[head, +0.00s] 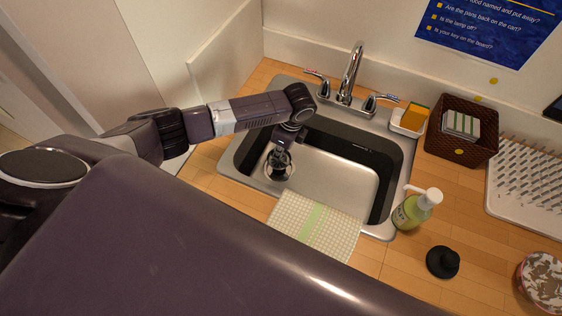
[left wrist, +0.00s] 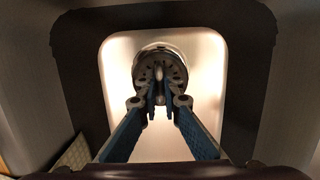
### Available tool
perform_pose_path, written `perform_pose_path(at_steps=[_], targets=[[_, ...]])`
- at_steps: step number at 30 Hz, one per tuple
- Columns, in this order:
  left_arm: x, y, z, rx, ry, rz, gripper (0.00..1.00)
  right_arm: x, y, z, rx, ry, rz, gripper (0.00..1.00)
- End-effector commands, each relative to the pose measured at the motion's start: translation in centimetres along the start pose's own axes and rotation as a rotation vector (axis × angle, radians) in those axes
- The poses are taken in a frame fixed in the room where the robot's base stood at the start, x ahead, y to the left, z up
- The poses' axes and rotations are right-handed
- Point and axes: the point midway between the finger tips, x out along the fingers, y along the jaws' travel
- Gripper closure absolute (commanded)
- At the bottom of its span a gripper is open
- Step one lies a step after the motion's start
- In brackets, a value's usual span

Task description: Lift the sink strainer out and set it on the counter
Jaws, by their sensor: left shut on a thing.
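The sink (head: 330,182) is a steel basin set in a wooden counter (head: 385,262). The sink strainer (left wrist: 174,70) is a dark round disc with holes and a central knob, low in the basin in the left wrist view. My left gripper (left wrist: 160,98) is over it with its blue-grey fingers closed together at the knob. In the head view my left gripper (head: 280,163) reaches down into the left part of the basin and covers most of the strainer. I cannot tell if the strainer is seated in the drain or just above it. My right gripper is not in view.
A faucet (head: 352,70) stands behind the basin. A checked cloth (head: 313,222) hangs over the front rim. A soap bottle (head: 415,209), black stopper (head: 442,262), sponge (head: 415,117), wicker basket (head: 458,148) and drying rack (head: 525,185) stand right. Bare counter lies right of the cloth.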

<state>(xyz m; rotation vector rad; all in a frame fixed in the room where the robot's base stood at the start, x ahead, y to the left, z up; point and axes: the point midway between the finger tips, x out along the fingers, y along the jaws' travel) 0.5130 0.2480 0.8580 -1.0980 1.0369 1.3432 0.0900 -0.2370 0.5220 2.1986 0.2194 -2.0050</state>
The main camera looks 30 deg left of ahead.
Motion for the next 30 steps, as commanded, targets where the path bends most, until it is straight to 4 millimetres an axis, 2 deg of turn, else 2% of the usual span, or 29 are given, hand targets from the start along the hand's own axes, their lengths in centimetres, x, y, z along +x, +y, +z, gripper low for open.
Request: perform_pose_path(at_steps=[1,14,16,30], targets=[[-1.0,0.0,0.2,0.0,0.0,0.0,1.0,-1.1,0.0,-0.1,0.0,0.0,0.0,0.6],[-5.0,0.0,1.0,0.0,0.0,0.0,1.0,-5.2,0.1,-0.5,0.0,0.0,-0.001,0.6],[-5.2,-0.1,1.0,0.0,0.001,-0.002,1.0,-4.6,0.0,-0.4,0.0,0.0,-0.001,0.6],[-9.9,-0.1,2.0,0.0,0.001,-0.002,1.0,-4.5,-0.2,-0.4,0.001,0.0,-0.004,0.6]])
